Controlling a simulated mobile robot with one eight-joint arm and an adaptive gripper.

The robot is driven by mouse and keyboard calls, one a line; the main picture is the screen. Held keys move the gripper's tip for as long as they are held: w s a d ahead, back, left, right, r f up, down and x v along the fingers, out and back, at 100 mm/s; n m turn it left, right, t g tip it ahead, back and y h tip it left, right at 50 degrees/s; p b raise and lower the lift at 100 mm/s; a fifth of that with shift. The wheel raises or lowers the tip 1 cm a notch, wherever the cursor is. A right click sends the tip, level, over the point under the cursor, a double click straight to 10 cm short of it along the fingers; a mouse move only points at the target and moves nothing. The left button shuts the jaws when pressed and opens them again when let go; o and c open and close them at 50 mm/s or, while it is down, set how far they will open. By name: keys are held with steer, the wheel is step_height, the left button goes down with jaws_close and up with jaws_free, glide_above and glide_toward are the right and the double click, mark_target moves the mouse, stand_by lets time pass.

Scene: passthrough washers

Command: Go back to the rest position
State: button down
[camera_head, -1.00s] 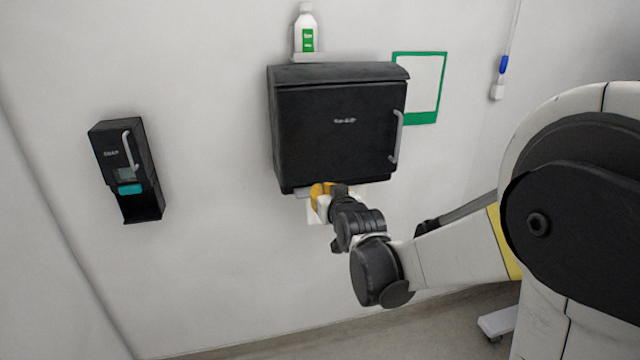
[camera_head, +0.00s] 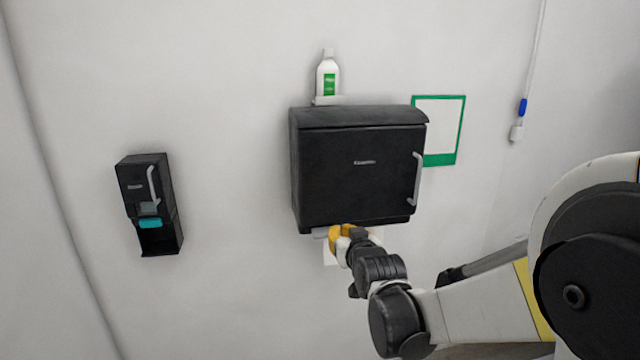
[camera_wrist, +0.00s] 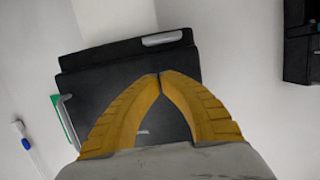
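My gripper (camera_head: 337,233) is just under the lower edge of a black wall-mounted dispenser (camera_head: 358,170) in the head view. In the wrist view the yellow fingers of my gripper (camera_wrist: 159,76) meet at their tips, with nothing visible between them. The dispenser (camera_wrist: 105,100) shows upside down behind the fingers. A white sheet (camera_head: 329,257) shows below the dispenser, partly hidden by my gripper. My arm reaches in from the lower right.
A smaller black soap dispenser (camera_head: 147,190) with a teal part hangs on the wall at left. A white bottle (camera_head: 327,77) stands above the large dispenser. A green-framed sheet (camera_head: 440,160) and a hanging cord with a blue part (camera_head: 522,107) are at right. The wall between the dispensers is bare.

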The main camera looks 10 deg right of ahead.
steer(key=s+f+g, duration=0.2)
steer(key=s+g, duration=0.2)
steer(key=s, duration=1.2)
steer(key=s+f+g, duration=0.3)
steer(key=s+g, duration=0.1)
steer(key=s, duration=1.2)
steer(key=shift+s+a+f, duration=0.3)
steer(key=shift+s, duration=0.1)
